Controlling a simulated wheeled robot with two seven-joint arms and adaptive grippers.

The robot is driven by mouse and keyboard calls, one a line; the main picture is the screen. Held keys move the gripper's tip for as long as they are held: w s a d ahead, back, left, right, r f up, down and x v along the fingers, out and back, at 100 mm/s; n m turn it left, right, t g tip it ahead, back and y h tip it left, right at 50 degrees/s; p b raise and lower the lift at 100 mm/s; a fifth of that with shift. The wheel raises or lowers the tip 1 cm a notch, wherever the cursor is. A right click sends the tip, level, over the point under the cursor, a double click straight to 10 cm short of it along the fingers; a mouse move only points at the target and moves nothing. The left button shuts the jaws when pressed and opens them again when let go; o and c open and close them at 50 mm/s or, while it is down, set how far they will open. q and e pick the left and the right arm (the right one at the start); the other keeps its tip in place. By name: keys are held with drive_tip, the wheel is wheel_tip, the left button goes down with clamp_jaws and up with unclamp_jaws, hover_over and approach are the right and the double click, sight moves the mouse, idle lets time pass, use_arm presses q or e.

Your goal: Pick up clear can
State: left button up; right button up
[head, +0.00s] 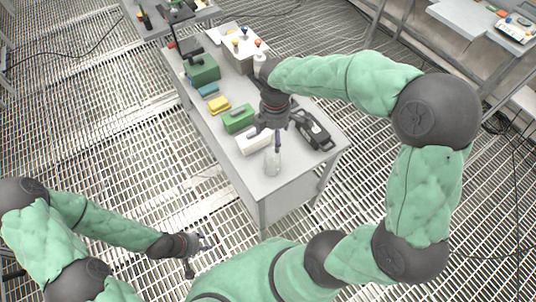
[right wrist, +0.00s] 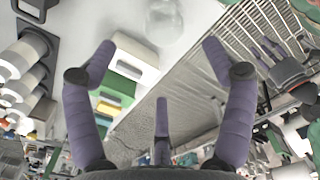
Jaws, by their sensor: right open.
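The clear can (head: 271,164) stands on the near end of the grey table (head: 275,187). It is see-through and hard to make out. In the right wrist view the clear can (right wrist: 163,22) shows at the top middle, beyond the spread fingers. My right gripper (head: 277,136) is open and empty, just above and behind the can in the head view. Its fingers also frame the right wrist view (right wrist: 160,75). My left gripper (head: 197,252) is low over the grating, left of the table. Its fingers look spread and empty, and it also shows in the right wrist view (right wrist: 272,55).
A white box (head: 253,141) and a green box (head: 239,118) stand left of my right gripper. A black device (head: 314,131) lies on its right. Yellow and blue blocks and a green case (head: 203,70) stand farther back. The near table corner is clear.

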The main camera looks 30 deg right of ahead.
drive_tip(key=f, duration=0.1)
drive_tip(key=b, duration=0.2)
approach(274, 153)
drive_tip(key=s+a, duration=0.1)
drive_tip(key=s, duration=0.1)
drive_tip(key=f, duration=0.2)
drive_tip(key=f+b, duration=0.1)
drive_tip(key=f, duration=0.2)
drive_tip(key=shift+s+a+f, duration=0.1)
drive_tip(key=shift+a+f, duration=0.1)
drive_tip(key=shift+f, duration=0.1)
drive_tip(key=c, duration=1.5)
